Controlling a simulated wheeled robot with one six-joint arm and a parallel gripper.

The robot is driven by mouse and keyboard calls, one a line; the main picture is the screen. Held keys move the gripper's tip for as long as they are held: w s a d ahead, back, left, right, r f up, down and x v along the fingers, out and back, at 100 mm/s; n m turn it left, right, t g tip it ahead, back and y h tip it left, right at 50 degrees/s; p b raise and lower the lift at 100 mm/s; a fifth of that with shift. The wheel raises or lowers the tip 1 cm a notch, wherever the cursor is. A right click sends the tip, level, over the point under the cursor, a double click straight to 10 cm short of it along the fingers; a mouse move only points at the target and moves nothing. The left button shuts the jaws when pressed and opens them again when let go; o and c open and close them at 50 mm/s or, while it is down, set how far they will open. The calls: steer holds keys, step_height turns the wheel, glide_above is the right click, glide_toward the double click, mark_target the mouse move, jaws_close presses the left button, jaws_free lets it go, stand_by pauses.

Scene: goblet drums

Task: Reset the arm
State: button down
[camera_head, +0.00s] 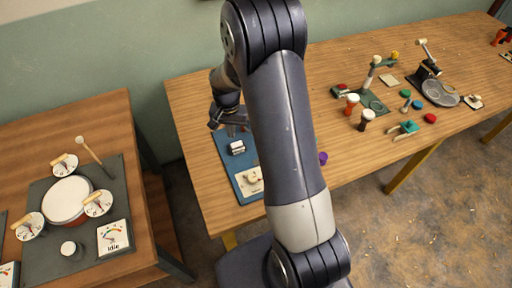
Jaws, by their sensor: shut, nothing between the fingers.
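My arm (285,130) rises from the bottom of the view and bends at the top, and its upper links fill the middle. My gripper (232,122) hangs at the arm's far end, over the back part of a blue board on the middle table. It is shut with nothing held. The fingertips are small and dark in this view. Just below it in the picture is a small black-and-white block (237,147) on the blue board (226,160). Part of the board is hidden behind my arm.
The middle table (192,110) also bears a purple piece (323,158) beside my arm. Shakers, coloured knobs and small stands (373,75) stand at right. A left table (100,120) holds a drum (67,200) with dials and a mallet (92,153). A gap separates the tables.

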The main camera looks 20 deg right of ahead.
steer(key=shift+r+p, duration=0.4)
steer(key=shift+r, duration=0.55)
steer(key=shift+f, duration=0.15)
